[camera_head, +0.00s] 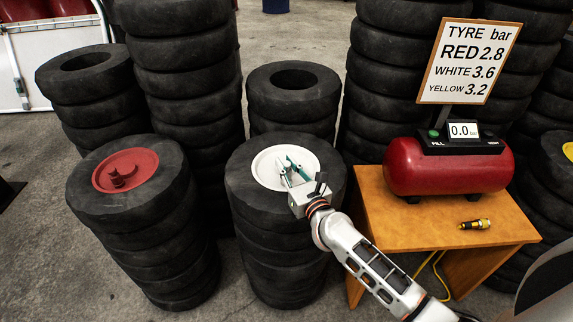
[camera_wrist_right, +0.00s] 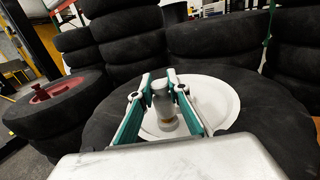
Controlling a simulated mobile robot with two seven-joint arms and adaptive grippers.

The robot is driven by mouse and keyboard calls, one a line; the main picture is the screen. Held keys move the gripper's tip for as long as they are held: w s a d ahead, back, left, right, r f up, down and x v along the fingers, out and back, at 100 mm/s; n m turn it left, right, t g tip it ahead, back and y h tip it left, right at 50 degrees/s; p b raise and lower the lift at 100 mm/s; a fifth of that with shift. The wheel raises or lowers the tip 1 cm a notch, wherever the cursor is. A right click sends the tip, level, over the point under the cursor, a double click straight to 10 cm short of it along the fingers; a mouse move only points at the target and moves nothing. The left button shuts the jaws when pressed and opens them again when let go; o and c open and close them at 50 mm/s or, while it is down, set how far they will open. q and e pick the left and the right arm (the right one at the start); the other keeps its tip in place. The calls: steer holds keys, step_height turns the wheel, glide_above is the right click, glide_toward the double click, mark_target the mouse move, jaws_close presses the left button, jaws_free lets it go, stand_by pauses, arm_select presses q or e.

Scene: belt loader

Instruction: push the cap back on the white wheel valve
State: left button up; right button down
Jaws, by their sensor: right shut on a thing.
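The white wheel (camera_head: 264,172) lies flat in the tyre on top of the middle front stack; its white disc (camera_wrist_right: 214,100) also shows in the right wrist view. My right gripper (camera_head: 289,172) is over this wheel, its green-and-grey fingers pointing down at it. In the right wrist view the fingers (camera_wrist_right: 161,90) are closed on a pale grey cylindrical cap (camera_wrist_right: 161,101). A brassy part, seemingly the valve (camera_wrist_right: 168,125), shows just below the cap. I cannot tell whether the cap is seated on it or just above it. My left gripper is not in view.
A red wheel (camera_head: 126,170) tops the stack to the left. To the right, a wooden table (camera_head: 400,226) carries a red compressor (camera_head: 447,166) reading 0.0 and a yellow-black fitting (camera_head: 474,224). A pressure sign (camera_head: 470,60) stands behind. Tall tyre stacks close off the back.

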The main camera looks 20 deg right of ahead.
steer(key=shift+f, duration=0.15)
steer(key=c, duration=1.8)
jaws_free()
steer(key=shift+c, duration=0.2)
steer(key=s, duration=0.4)
steer(key=s+d, duration=0.1)
steer(key=s, duration=0.7)
steer(key=shift+d, duration=0.3)
